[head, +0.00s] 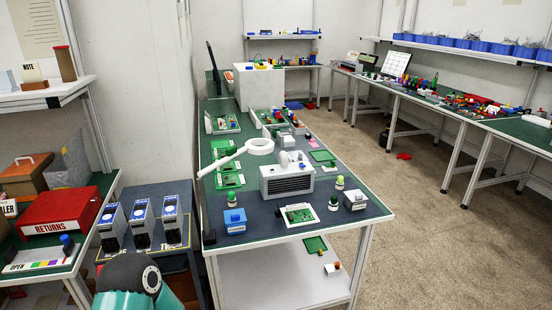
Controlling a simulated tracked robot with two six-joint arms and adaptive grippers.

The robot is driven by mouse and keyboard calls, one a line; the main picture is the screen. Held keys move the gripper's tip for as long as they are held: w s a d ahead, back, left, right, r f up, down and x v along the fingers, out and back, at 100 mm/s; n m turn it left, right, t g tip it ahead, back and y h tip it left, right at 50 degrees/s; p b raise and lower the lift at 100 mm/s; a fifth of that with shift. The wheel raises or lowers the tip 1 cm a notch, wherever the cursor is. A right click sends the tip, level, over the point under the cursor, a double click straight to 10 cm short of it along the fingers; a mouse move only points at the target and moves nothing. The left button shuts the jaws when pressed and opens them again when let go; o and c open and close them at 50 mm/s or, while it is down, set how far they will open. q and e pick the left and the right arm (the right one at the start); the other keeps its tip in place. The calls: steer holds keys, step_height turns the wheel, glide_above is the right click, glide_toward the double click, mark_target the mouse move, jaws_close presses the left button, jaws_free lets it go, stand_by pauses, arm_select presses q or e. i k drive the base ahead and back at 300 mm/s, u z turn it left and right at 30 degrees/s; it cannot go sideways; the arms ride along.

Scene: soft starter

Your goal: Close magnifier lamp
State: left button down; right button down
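The magnifier lamp is white, with a round ring head (260,146) and a slim arm (222,162) slanting down to the left. It extends over the green-topped workbench (367,212) in the middle of the view. The ring head hangs behind a grey vented box. Whether the lens has a cover cannot be made out at this size. Neither of my grippers is in view. Only a teal and black link of my own arm shows at the bottom left, well apart from the lamp.
A grey vented box (287,178), a circuit board (299,213), a blue box (235,220) and small bottles crowd the bench. Three dark units with blue-topped fronts (143,222) and a red RETURNS box (62,211) stand left. Open floor (440,240) lies right.

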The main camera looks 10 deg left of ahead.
mark_target(232, 153)
steer(key=z, duration=0.15)
steer(key=i, duration=1)
steer(key=u, duration=0.05)
